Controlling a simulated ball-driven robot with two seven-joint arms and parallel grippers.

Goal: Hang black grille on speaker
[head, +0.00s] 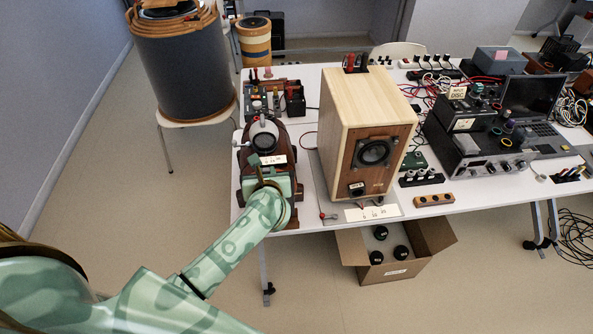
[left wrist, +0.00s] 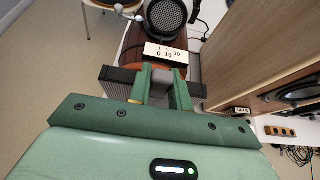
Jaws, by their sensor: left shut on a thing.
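The speaker (head: 345,100) is a pale wooden box standing on the table, with a round black driver (head: 374,152) bare on its brown front. Its side also shows at the right of the left wrist view (left wrist: 237,50). My left gripper (head: 268,180) is left of the speaker, over the near end of a dark red-brown stand. In the left wrist view its green fingers (left wrist: 166,88) are shut on a small grey piece (left wrist: 162,84). A dark ribbed thing (left wrist: 120,80) shows beside the fingers. I cannot tell whether it is the black grille. My right gripper is not in view.
A white-rimmed round mesh piece (left wrist: 167,14) sits on the stand, behind a white number card (left wrist: 165,53). An open cardboard box (head: 395,270) with black round pieces is below the table's front edge. Electronics (head: 475,140) and a laptop (head: 535,100) crowd the right.

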